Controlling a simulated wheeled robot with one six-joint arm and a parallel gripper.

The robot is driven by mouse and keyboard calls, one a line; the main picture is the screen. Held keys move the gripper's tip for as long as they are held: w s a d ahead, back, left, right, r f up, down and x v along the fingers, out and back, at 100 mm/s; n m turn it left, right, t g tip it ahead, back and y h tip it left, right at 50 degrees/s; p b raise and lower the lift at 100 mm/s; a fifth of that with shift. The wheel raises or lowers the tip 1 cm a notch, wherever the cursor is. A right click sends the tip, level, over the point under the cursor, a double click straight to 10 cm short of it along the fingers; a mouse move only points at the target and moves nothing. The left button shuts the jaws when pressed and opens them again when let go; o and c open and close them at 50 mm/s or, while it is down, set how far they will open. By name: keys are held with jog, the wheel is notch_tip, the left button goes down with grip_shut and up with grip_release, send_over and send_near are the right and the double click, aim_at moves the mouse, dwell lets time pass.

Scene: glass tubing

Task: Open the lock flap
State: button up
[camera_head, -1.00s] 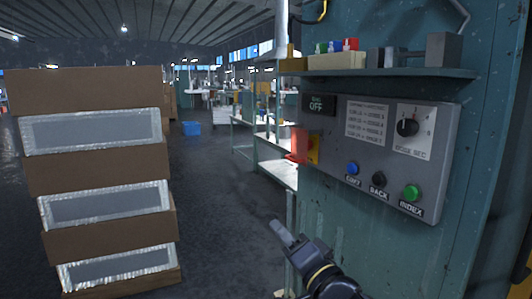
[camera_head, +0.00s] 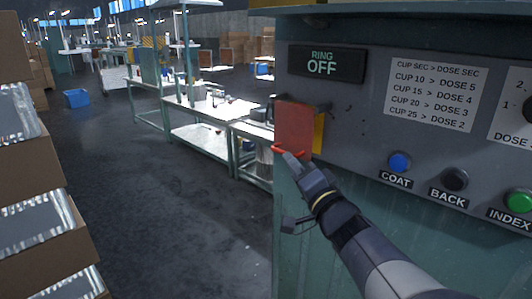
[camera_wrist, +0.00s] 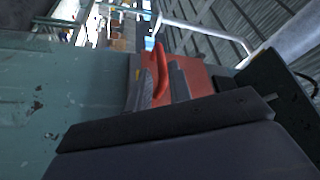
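The lock flap is a red plate (camera_head: 294,128) at the left edge of the grey control panel, hanging down over a yellow plate (camera_head: 318,133). A red lip (camera_head: 288,150) sticks out at its lower edge. My gripper (camera_head: 291,160) is at this lip, reaching up from below right; whether it touches is unclear. In the wrist view the red flap (camera_wrist: 188,78) and its curved red lip (camera_wrist: 160,70) show close up, beside a grey finger-like part. The finger gap is hidden, so I cannot tell whether my gripper is open or shut.
The panel (camera_head: 358,115) carries a "RING OFF" display (camera_head: 327,63), a dose label (camera_head: 433,93), and blue (camera_head: 399,161), black (camera_head: 454,179) and green (camera_head: 519,201) buttons. Stacked boxes (camera_head: 35,165) stand left. Workbenches (camera_head: 205,125) stand behind; the floor between is open.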

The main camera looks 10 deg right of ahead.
aim_at(291, 132)
jog(key=x, duration=0.5)
jog(key=shift+w+a, duration=0.1)
jog(key=shift+c, duration=0.4)
grip_shut()
